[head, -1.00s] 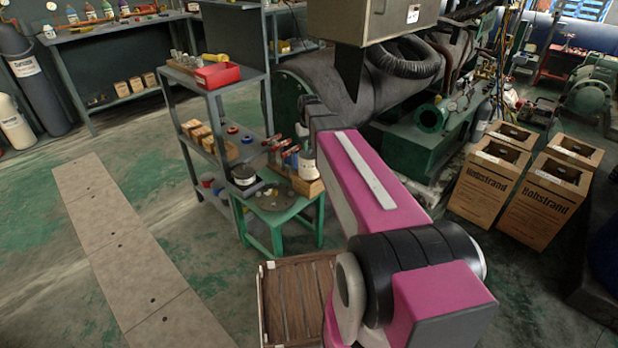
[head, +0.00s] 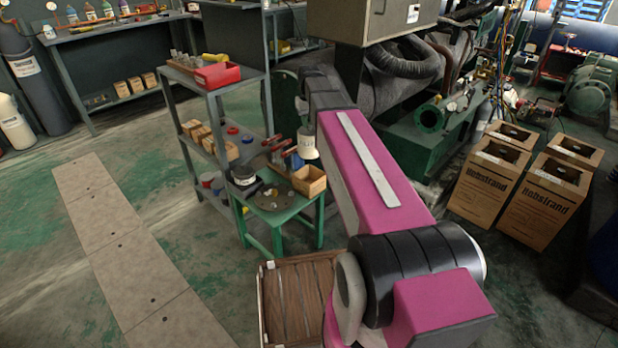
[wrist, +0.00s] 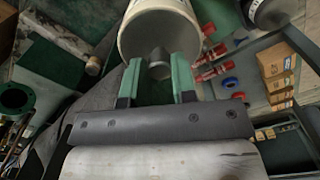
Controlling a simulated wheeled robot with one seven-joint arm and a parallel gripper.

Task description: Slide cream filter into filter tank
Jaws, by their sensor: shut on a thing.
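The cream filter (head: 308,147) hangs at the end of my arm in the head view, above the wooden box on the green stool. In the wrist view the filter (wrist: 158,28) is a large cream cup-shaped cylinder with a small grey stem. My gripper (wrist: 157,64) has its two green fingers shut on that stem. What I take for the filter tank is a green cylinder (head: 430,117) with a flanged round opening, right of my arm. Its open flange also shows at the left edge of the wrist view (wrist: 14,98). The filter is clear of the tank.
The green stool (head: 275,216) carries an open wooden box (head: 309,182) and a dark-lidded container (head: 244,174). A grey shelf (head: 215,90) stands left of it. A grey cabinet and a thick black hose (head: 400,60) are near the tank. Cardboard boxes (head: 540,200) stand at right.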

